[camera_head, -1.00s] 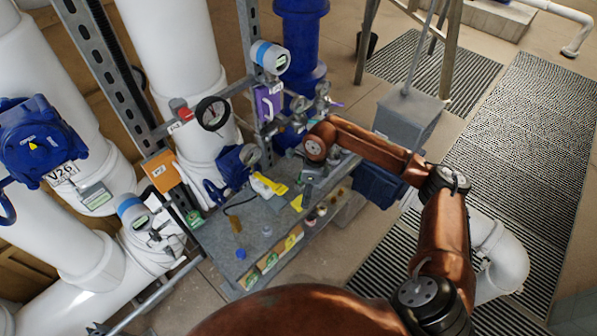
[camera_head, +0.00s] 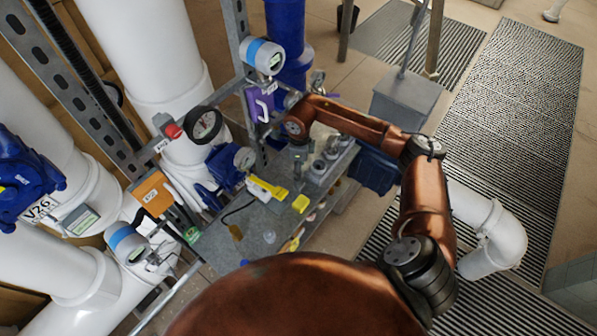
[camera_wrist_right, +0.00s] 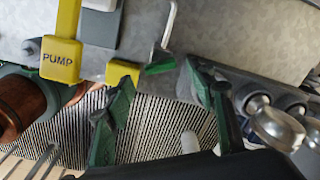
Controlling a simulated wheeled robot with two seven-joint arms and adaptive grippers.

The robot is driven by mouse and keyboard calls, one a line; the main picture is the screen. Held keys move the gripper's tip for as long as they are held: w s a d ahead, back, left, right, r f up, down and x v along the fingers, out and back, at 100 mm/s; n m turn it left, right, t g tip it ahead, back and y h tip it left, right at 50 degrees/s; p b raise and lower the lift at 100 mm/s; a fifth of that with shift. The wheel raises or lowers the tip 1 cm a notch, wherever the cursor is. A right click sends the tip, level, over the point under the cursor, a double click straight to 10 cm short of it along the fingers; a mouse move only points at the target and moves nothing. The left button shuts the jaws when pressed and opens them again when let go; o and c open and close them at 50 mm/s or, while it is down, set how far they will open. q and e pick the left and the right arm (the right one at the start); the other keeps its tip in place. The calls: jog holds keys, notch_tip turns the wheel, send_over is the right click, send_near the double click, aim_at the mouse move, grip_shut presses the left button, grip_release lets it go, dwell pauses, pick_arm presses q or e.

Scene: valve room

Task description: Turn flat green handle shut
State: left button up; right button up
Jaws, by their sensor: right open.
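In the right wrist view a small flat green handle end (camera_wrist_right: 160,65) sits on a bent bright metal rod, below a grey metal surface. My right gripper (camera_wrist_right: 160,75) is open, with one dark green finger on each side of the handle end. There is a visible gap on both sides, and I cannot tell the depth between them. In the head view my right arm reaches in from the right over the grey bench, with its gripper (camera_head: 298,168) small above it. The handle cannot be made out there. My left gripper is not in view.
A yellow PUMP tag (camera_wrist_right: 61,58) and a yellow block (camera_wrist_right: 122,72) are left of the handle. Metal knobs (camera_wrist_right: 277,128) stand close to the right finger.

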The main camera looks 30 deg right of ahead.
notch_tip(320, 180, down, 2)
jog(key=shift+w+f, duration=0.15)
jog(key=shift+f, duration=0.65)
jog(key=c, duration=0.8)
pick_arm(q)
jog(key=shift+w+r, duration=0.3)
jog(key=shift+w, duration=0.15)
pick_arm(e)
jog(key=c, duration=0.4)
